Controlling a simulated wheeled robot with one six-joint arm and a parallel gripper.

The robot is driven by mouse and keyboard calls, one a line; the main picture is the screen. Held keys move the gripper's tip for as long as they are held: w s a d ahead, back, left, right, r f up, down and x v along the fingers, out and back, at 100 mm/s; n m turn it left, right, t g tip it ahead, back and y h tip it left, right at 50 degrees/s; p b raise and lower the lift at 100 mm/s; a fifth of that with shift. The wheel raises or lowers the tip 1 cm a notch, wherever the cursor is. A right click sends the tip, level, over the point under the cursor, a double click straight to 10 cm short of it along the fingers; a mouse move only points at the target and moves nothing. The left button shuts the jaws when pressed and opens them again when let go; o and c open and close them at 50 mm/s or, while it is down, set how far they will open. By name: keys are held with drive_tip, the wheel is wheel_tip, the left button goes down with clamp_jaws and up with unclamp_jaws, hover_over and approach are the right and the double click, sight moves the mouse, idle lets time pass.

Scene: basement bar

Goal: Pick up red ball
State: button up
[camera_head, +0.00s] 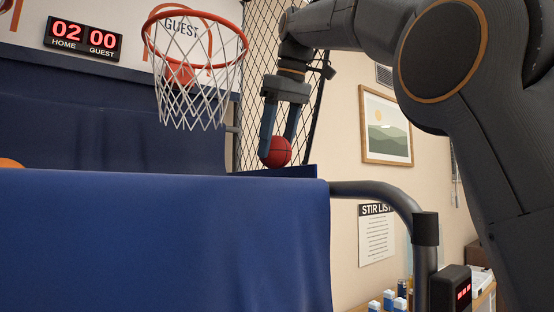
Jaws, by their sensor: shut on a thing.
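A red ball (277,152) with dark seams is between the fingertips of my gripper (276,138). My gripper points down and is shut on this ball, just above the blue padded edge behind the front cover. I cannot tell whether the ball still touches the surface below it. A second red ball (179,75) shows through the net of the hoop (196,62) at the upper left; I cannot tell whether it is inside the net or behind it.
A blue cover (160,240) fills the lower left foreground. A grey metal rail (385,192) curves down at its right. Black mesh (262,40) stands behind my gripper. A scoreboard (84,37) hangs at the upper left. Small cartons (388,298) stand at the lower right.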

wheel_tip(320, 180, up, 10)
drive_tip(key=p, duration=0.5)
drive_tip(key=shift+f+p, duration=0.25)
drive_tip(key=shift+p, duration=0.1)
drive_tip(key=shift+f, duration=0.1)
